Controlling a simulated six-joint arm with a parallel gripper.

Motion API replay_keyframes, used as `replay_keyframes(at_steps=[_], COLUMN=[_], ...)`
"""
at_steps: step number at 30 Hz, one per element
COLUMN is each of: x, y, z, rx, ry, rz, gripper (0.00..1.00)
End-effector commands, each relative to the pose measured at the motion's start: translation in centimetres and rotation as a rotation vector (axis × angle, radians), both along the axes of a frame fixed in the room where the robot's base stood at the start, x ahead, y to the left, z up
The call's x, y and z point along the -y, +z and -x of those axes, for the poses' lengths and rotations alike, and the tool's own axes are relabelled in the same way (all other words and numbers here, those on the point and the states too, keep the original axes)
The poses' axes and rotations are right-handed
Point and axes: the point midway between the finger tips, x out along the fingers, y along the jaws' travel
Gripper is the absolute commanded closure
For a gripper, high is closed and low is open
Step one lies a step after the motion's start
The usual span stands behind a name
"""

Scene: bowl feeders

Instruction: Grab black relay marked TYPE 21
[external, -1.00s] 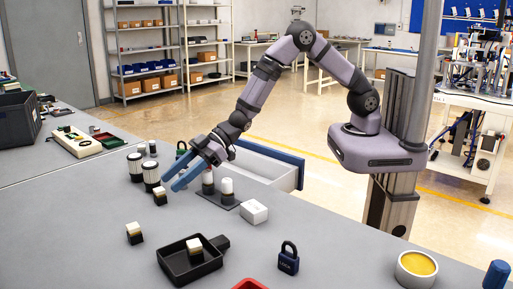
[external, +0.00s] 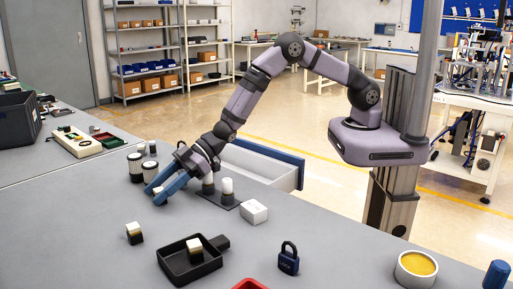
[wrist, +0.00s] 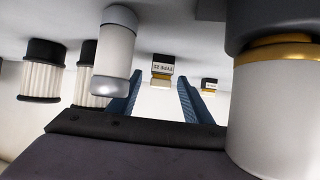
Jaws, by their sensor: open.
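A small relay block (wrist: 161,69) with a black part, a brown band and a cream part shows between my finger tips in the wrist view. The label on its black part is upside down and seems to read TYPE 21. In the external view the relay (external: 158,190) is mostly hidden by the fingers. My gripper (external: 154,194) is open, low over the table, with its blue fingers reaching toward the relay. In the wrist view the gripper (wrist: 159,80) has one finger on each side of it; I cannot tell whether they touch it. A similar block (wrist: 209,86) stands farther off.
Ribbed black-and-white cylinders (external: 150,171) stand close behind the fingers. White-topped cylinders on a dark plate (external: 222,201) are right of the gripper, by a white box (external: 254,212). Similar blocks stand on the table (external: 134,234) and in a black tray (external: 178,273). A padlock (external: 288,258) is in front.

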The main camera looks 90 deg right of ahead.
Motion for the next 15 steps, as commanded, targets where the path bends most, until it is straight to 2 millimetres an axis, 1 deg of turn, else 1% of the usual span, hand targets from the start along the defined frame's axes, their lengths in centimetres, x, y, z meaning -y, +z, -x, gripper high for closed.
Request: replay_keyframes(at_steps=[4, 5, 6, 8, 9, 10, 15], x=[0.01, 0.01, 0.01, 0.02, 0.02, 0.02, 0.02], y=[0.00, 0.00, 0.00, 0.00, 0.00, 0.00, 0.04], z=[0.01, 0.01, 0.01, 0.01, 0.01, 0.01, 0.00], rx=[0.000, 0.000, 0.000, 0.000, 0.000, 0.000, 0.000], ry=[0.000, 0.000, 0.000, 0.000, 0.000, 0.000, 0.000], rz=[0.000, 0.000, 0.000, 0.000, 0.000, 0.000, 0.000], gripper=[0.55, 0.62, 0.71, 0.86, 0.95, 0.99, 1.00])
